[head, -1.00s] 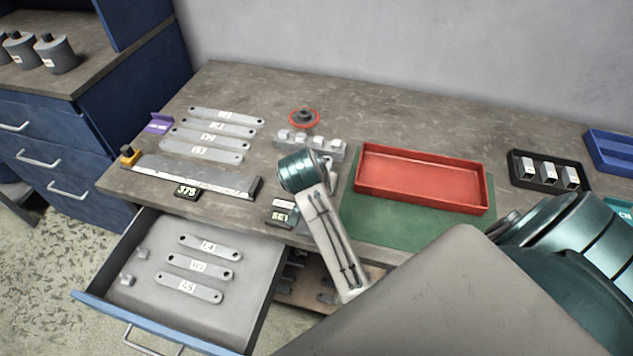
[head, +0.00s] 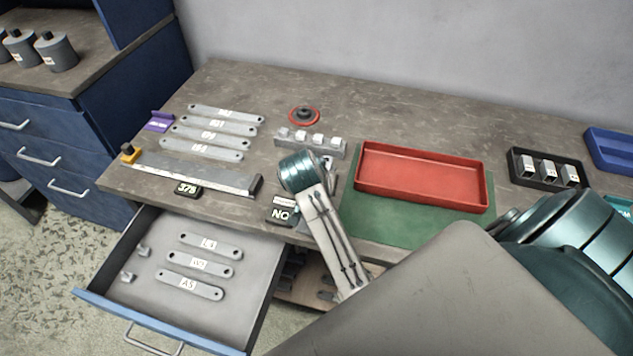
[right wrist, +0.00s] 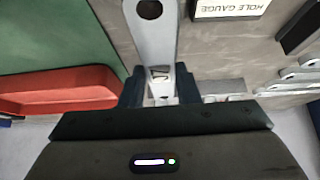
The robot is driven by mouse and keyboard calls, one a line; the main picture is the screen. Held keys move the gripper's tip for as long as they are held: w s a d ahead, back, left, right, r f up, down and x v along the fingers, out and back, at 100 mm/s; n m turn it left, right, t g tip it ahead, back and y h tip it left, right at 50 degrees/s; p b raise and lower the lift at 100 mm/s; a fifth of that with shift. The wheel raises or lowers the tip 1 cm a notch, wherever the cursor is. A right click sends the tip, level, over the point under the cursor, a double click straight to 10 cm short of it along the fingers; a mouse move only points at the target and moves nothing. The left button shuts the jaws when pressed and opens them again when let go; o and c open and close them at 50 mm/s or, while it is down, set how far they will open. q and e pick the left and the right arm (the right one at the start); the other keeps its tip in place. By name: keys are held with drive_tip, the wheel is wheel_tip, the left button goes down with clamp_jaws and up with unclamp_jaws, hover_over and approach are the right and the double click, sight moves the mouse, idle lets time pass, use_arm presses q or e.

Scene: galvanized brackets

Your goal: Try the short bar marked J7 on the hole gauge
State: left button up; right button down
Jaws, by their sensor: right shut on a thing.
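My right gripper (right wrist: 160,88) is shut on a flat grey bar (right wrist: 151,40) with a round hole near its end. A pale label on the bar lies between the fingers; its marking is not readable. The hole gauge's label (right wrist: 232,8) is beside the bar in the right wrist view. In the head view the gauge's small dark display (head: 281,214) reads NO, at the table's front edge. My right wrist and forearm hide most of the bar and gauge there, so I cannot tell whether the bar sits on the gauge. My left gripper is not in view.
A red tray (head: 421,172) stands on a green mat (head: 385,228), right of my wrist. Several long bars (head: 207,144) lie at the left, behind a measuring rail (head: 195,176) with its display (head: 187,189). An open drawer (head: 238,290) holds shorter bars (head: 199,262).

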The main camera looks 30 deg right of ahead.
drive_tip(key=shift+f+b, duration=0.4)
drive_tip(key=shift+f, duration=0.7)
drive_tip(key=shift+r, duration=0.1)
idle(1.5)
drive_tip(key=shift+r+p, duration=2)
drive_tip(key=shift+p, duration=0.6)
drive_tip(key=shift+f, duration=0.3)
drive_tip(key=shift+f, duration=0.3)
drive_tip(key=shift+p, duration=0.45)
drive_tip(key=shift+f+b, duration=0.7)
drive_tip(key=shift+f, duration=0.75)
